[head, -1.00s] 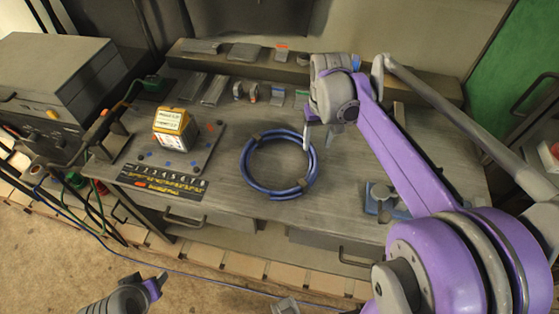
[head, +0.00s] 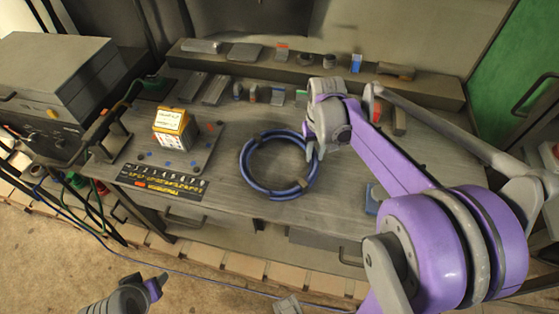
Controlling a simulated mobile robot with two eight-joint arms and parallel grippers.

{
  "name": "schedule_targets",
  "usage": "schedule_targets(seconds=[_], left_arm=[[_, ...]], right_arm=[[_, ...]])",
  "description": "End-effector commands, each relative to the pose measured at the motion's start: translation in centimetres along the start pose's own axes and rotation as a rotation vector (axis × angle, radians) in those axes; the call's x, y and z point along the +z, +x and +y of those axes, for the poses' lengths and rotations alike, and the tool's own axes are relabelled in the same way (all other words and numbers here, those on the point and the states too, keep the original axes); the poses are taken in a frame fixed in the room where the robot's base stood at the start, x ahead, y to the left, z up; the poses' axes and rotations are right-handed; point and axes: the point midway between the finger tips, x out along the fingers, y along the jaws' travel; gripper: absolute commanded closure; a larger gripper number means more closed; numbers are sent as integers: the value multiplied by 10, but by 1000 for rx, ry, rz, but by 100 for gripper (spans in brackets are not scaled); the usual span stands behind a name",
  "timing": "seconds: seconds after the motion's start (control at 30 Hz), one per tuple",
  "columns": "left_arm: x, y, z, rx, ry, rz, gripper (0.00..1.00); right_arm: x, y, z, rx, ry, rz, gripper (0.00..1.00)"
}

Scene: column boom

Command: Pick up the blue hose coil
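The blue hose coil (head: 256,187) lies flat on the grey workbench, a ring with dark ties around it. My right gripper (head: 315,153) points down at the coil's right edge. A light finger shows at the hose there; the wrist covers much of the gripper, so I cannot tell whether it is open or closed on the hose. The coil appears to rest on the bench. Part of my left arm, with a purple and grey end (head: 154,287), shows at the bottom left, away from the bench; its finger state is unclear.
A yellow-and-white box (head: 172,128) stands on a dark plate left of the coil. A numbered black strip (head: 163,183) lies at the front left. Metal blocks line the back shelf (head: 300,66). A blue item (head: 372,198) sits at right. Bench inside and in front of the coil is clear.

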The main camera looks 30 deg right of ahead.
Motion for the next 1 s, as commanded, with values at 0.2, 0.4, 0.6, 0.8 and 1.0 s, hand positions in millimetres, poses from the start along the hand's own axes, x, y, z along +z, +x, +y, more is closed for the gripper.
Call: schedule_targets(seconds=[0.2, 0.4, 0.6, 0.8, 1.0], left_arm=[[0, 0, 0, 0, 0, 0, 46], [0, 0, 0, 0, 0, 0, 46], [0, 0, 0, 0, 0, 0, 46], [-2, -2, 0, 0, 0, 2, 46], [-4, -5, 0, 0, 0, 3, 46]], right_arm=[[0, 0, 0, 0, 0, 0, 100], [0, 0, 0, -1, 0, 0, 100], [0, -2, 0, 0, 0, 0, 100], [0, -28, 0, -1, 0, 0, 100], [0, -69, 0, -1, 1, 0, 100]])
